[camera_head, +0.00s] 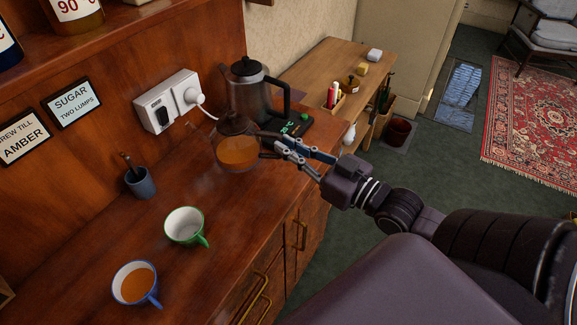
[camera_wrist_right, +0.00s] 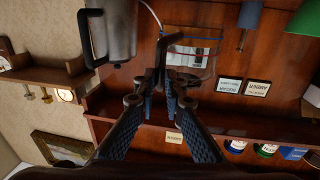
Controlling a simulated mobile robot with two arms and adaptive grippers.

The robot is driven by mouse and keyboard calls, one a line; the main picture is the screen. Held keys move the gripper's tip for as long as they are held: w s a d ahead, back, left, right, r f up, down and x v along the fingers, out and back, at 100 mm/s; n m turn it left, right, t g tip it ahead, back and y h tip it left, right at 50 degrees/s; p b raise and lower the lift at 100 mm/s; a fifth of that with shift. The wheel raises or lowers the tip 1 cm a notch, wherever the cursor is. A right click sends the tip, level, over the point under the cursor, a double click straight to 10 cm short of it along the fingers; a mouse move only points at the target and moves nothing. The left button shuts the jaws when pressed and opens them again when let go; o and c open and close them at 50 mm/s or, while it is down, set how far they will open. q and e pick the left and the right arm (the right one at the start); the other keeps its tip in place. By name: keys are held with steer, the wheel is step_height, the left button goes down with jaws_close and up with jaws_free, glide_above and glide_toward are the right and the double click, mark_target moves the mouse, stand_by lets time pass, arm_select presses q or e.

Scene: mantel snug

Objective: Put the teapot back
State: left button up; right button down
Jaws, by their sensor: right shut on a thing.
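The glass teapot (camera_head: 238,153) holds amber tea and has a dark lid. It appears upright over the wooden counter (camera_head: 215,200), in front of the kettle; I cannot tell whether its base touches the wood. My right gripper (camera_head: 275,143) comes in from the right and is shut on the teapot's handle. The wrist view is upside down; there the fingers of my right gripper (camera_wrist_right: 167,82) close at the handle, and the teapot's clear body (camera_wrist_right: 195,55) shows behind them. My left gripper is in neither view.
A steel kettle (camera_head: 247,95) stands close behind the teapot, by a base with a green display (camera_head: 290,126). A white socket (camera_head: 168,100) is on the wall. A green-handled empty cup (camera_head: 184,224), a cup of tea (camera_head: 135,284) and a blue-grey pot (camera_head: 140,183) stand at left.

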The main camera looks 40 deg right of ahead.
steer(key=shift+f+b, duration=0.35)
steer(key=shift+f, duration=2.55)
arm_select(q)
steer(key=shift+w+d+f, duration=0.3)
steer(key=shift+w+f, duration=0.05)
arm_select(e)
steer(key=c, duration=2.4)
jaws_free()
steer(key=shift+f, duration=0.3)
steer(key=o, duration=0.4)
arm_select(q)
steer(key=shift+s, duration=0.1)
arm_select(e)
steer(key=shift+r, duration=0.1)
